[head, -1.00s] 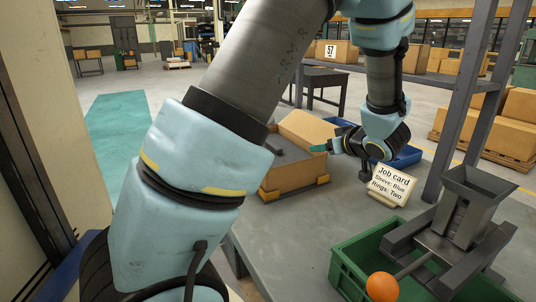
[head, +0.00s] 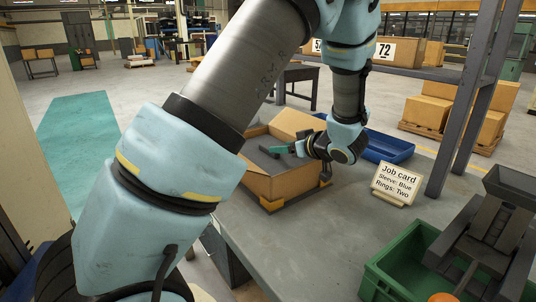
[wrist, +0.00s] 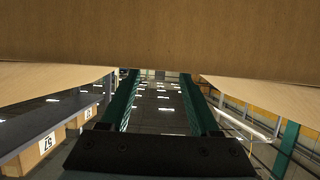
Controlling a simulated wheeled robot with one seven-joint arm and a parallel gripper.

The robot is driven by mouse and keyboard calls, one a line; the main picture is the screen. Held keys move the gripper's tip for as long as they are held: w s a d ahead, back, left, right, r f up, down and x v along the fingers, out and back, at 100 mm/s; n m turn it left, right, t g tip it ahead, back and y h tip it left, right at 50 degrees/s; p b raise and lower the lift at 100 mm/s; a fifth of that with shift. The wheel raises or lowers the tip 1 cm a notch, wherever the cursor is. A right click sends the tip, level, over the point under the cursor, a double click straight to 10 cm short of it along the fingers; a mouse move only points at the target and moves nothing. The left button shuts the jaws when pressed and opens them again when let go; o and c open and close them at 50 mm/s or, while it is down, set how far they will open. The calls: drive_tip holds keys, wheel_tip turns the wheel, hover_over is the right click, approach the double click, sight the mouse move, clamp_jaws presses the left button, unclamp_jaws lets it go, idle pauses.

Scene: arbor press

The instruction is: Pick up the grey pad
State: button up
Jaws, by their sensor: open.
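A dark grey slab (head: 262,160), which looks like the grey pad, lies inside the open cardboard box (head: 289,187) in the head view. Its right part is hidden behind my gripper and the box wall. My gripper (head: 278,150), with teal fingers, points left over the box's inside, close above the slab. I cannot tell whether it touches it. In the wrist view the two teal fingers (wrist: 160,100) stand apart with nothing seen between them. A plain brown cardboard face (wrist: 160,35) fills the top of that view. The pad cannot be made out there.
A blue tray (head: 385,147) lies behind and right of the box. A job card (head: 397,183) reading "Sleeve: Blue, Rings: Two" stands to the right. A green crate (head: 400,262), the dark press (head: 490,225) and a grey shelf post (head: 465,125) are further right. The bench between is clear.

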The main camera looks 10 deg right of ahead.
drive_tip(key=p+x, duration=0.1)
drive_tip(key=x, duration=0.4)
drive_tip(key=shift+w+a+f+p, duration=0.1)
drive_tip(key=shift+a+f+p, duration=0.05)
drive_tip(key=shift+a+p, duration=0.3)
clamp_jaws()
